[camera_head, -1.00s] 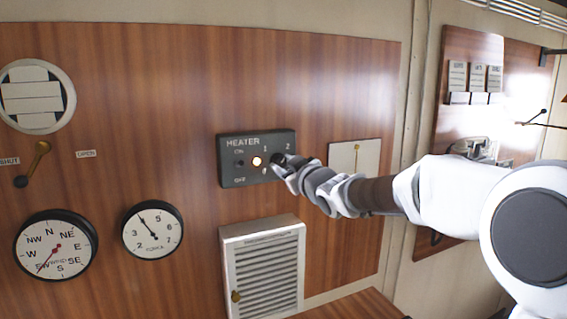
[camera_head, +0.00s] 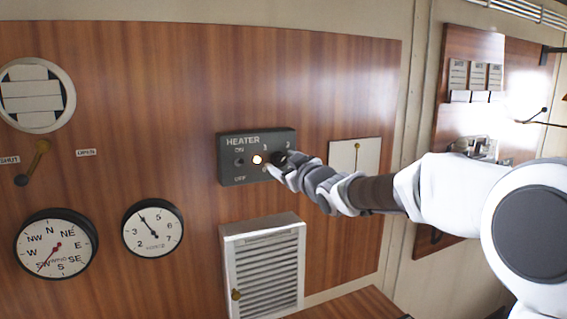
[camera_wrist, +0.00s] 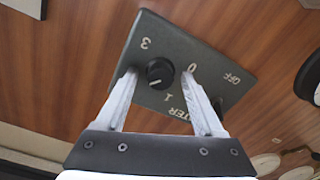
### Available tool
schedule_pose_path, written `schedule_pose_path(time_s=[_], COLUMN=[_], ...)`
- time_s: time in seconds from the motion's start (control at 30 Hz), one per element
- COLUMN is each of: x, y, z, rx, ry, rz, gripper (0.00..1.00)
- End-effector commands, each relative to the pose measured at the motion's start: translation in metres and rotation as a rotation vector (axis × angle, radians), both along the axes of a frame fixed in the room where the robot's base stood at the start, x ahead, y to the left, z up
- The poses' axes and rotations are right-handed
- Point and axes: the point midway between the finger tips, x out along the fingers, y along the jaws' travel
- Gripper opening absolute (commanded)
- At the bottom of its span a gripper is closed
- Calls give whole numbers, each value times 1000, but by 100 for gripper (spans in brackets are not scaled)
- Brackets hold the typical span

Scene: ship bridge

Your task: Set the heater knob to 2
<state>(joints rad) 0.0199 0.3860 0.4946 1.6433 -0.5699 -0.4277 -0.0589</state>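The heater panel (camera_head: 232,176) is a dark grey box on the wood wall, with a lit lamp (camera_head: 257,160) and a small switch (camera_head: 239,162). Its round black knob (camera_wrist: 160,73) shows in the wrist view. The knob's white mark points to the lower left in that view, between the 1 and the 3. The left finger covers the panel there, so no 2 is seen. My gripper (camera_wrist: 159,76) is open, one finger on each side of the knob, with a visible gap at each side. In the head view my gripper (camera_head: 275,166) partly covers the knob.
A white louvred box (camera_head: 264,268) is below the panel, and a white plate with a lever (camera_head: 345,154) is to its right. Two round gauges (camera_head: 56,245) (camera_head: 153,228) and a brass lever (camera_head: 36,160) are to the left. The wall directly above the panel is clear.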

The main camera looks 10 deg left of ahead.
Motion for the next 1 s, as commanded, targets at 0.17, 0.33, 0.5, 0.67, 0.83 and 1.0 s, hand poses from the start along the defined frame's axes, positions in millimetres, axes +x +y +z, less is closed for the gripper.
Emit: schedule_pose_path(time_s=[0.17, 0.33, 0.5, 0.67, 0.83, 1.0], x=[-1, -12, -33, -56, -79, -103], y=[-1, -11, -29, -46, -65, -83], z=[-1, -1, -1, 0, 1, 1], rx=[-1, -2, -4, -3, -6, -4], ry=[1, -1, -3, -3, -3, -2], rz=[-1, -2, -4, -3, -4, -4], gripper=[70, 70, 70, 70, 70, 70])
